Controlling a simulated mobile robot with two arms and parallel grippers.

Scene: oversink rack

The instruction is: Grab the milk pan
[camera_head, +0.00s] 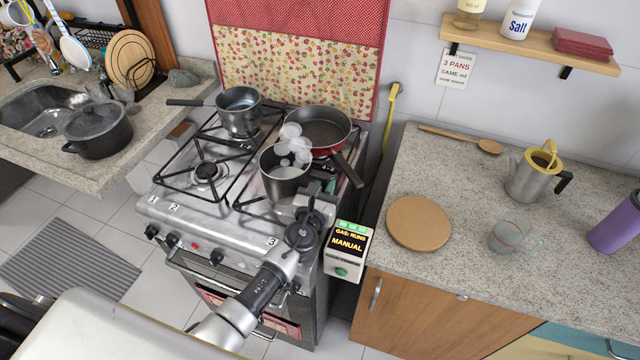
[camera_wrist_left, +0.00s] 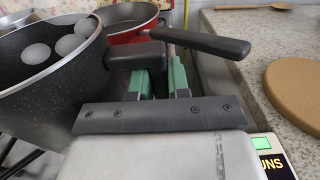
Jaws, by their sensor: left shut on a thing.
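A dark grey deep pan, which I take to be the milk pan (camera_head: 283,187), stands at the front right of the stove. It also shows at the left of the left wrist view (camera_wrist_left: 50,98), with several white round shapes in and above it. My left gripper (camera_head: 318,192) is at its right side. In the left wrist view, the green pads of the left gripper (camera_wrist_left: 163,80) are closed at the pan's short black handle (camera_wrist_left: 137,54). The pads partly hide the handle's end. My right gripper is not in view.
A red frying pan (camera_head: 322,128) sits just behind, its black handle (camera_head: 347,171) passing close to my gripper. Another saucepan (camera_head: 240,112) is at the back left of the stove. A lidded pot (camera_head: 98,132) stands by the sink. A round board (camera_head: 419,222) lies on the right counter.

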